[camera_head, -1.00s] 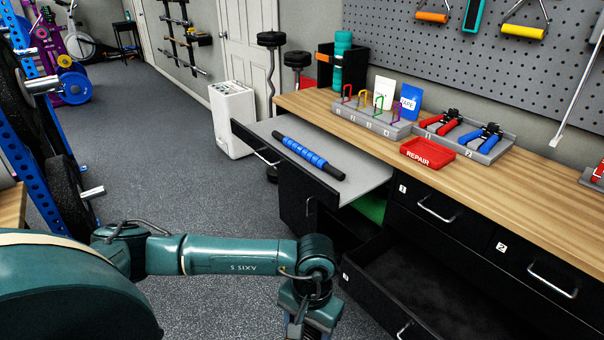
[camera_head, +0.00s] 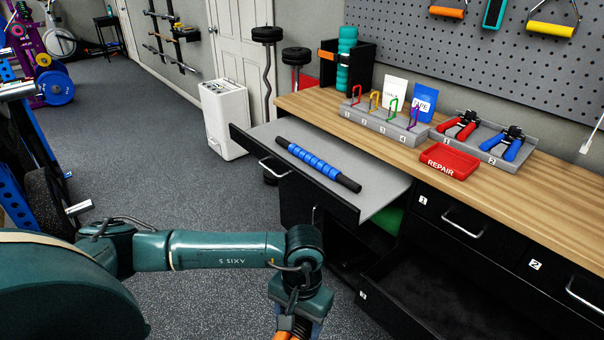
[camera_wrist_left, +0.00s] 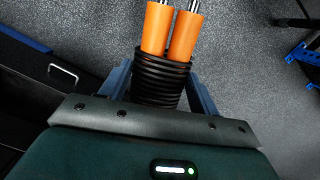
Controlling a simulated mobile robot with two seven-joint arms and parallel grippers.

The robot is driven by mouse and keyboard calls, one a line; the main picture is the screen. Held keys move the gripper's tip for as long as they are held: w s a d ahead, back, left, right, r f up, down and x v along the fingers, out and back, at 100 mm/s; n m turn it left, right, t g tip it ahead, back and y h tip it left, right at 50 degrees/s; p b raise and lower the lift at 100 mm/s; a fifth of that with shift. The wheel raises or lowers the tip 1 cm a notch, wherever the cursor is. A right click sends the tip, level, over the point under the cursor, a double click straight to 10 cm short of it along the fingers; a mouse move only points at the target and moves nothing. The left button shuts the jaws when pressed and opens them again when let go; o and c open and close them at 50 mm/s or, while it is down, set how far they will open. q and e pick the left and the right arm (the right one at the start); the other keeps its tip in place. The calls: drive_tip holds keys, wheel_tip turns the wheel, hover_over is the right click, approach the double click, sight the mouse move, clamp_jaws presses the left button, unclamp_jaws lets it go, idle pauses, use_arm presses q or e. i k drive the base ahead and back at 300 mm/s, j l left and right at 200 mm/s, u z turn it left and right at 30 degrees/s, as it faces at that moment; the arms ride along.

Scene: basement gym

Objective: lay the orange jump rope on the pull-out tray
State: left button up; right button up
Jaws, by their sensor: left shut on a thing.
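The orange jump rope (camera_wrist_left: 160,80) is a coiled black cord with two orange handles side by side. In the left wrist view my left gripper (camera_wrist_left: 160,95) is shut on the coil, one finger on each side. In the head view my left arm reaches down at the bottom centre, and the orange handles (camera_head: 291,329) show at the lower edge; the fingertips are cut off there. The pull-out tray (camera_head: 385,178) is a grey board sticking out of the bench, above and right of my left wrist. A blue and black roller stick (camera_head: 318,164) lies across it. My right gripper is out of view.
An open, empty drawer (camera_head: 430,283) juts out below the tray. The wooden bench top (camera_head: 480,190) holds a red REPAIR bin (camera_head: 449,162), hand grips and a numbered rack. Bare tray surface shows on both sides of the roller stick.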

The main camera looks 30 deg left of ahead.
sight(269, 135)
drive_tip(key=i+j, duration=0.15)
drive_tip(key=j, duration=0.3)
drive_tip(key=i+j, duration=0.15)
drive_tip(key=j, duration=0.3)
drive_tip(key=i+j, duration=0.1)
drive_tip(key=j, duration=0.35)
drive_tip(key=i+j, duration=0.15)
drive_tip(key=j, duration=0.3)
drive_tip(key=i+j, duration=0.15)
drive_tip(key=j, duration=0.3)
drive_tip(key=i+j, duration=0.15)
drive_tip(key=j, duration=0.3)
drive_tip(key=i+j, duration=0.1)
drive_tip(key=j, duration=0.35)
drive_tip(key=i+j, duration=0.15)
drive_tip(key=j, duration=0.3)
drive_tip(key=i+j+z, duration=0.1)
drive_tip(key=j, duration=0.35)
drive_tip(key=i+j+z, duration=0.1)
drive_tip(key=j, duration=0.3)
